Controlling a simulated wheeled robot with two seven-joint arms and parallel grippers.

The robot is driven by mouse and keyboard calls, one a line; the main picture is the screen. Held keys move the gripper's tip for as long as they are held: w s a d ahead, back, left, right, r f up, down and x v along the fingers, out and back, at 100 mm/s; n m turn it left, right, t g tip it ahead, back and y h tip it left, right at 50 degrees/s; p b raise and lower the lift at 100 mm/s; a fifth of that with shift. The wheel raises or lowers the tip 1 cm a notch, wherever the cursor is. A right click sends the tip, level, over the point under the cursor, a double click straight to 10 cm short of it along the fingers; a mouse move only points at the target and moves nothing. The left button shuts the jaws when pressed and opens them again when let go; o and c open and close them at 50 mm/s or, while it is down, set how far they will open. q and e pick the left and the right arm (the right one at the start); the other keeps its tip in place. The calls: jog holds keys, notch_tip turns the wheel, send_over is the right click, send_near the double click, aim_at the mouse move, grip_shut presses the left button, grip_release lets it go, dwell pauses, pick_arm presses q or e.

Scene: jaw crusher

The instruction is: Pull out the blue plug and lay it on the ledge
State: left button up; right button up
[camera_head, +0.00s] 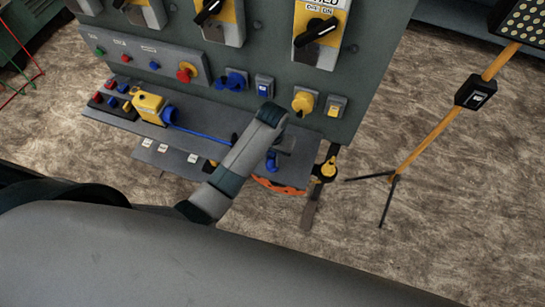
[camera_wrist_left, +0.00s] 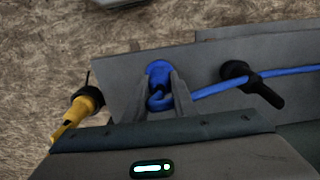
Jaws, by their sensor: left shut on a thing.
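The blue plug (camera_head: 272,161) is out of the panel, over the right part of the grey ledge (camera_head: 199,123). My left gripper (camera_head: 276,151) reaches down to it and is shut on it. In the left wrist view the plug (camera_wrist_left: 158,74) sits between the two grey fingers (camera_wrist_left: 166,98), with the ledge (camera_wrist_left: 120,85) behind it. A blue cable (camera_wrist_left: 215,85) runs from it past a black peg. I cannot tell whether the plug touches the ledge. The blue socket (camera_head: 233,80) on the panel shows no plug in it. My right gripper is not in view.
A yellow box (camera_head: 149,106) with a blue connector stands on the ledge's left part. A yellow socket (camera_head: 304,101) is on the panel. A yellow and black item (camera_head: 325,169) hangs by the ledge's right end. A yellow lamp stand (camera_head: 435,128) stands right.

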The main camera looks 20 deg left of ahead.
pick_arm(q)
jog(key=shift+f, duration=0.35)
jog(key=o, duration=0.9)
jog(key=shift+o, duration=0.2)
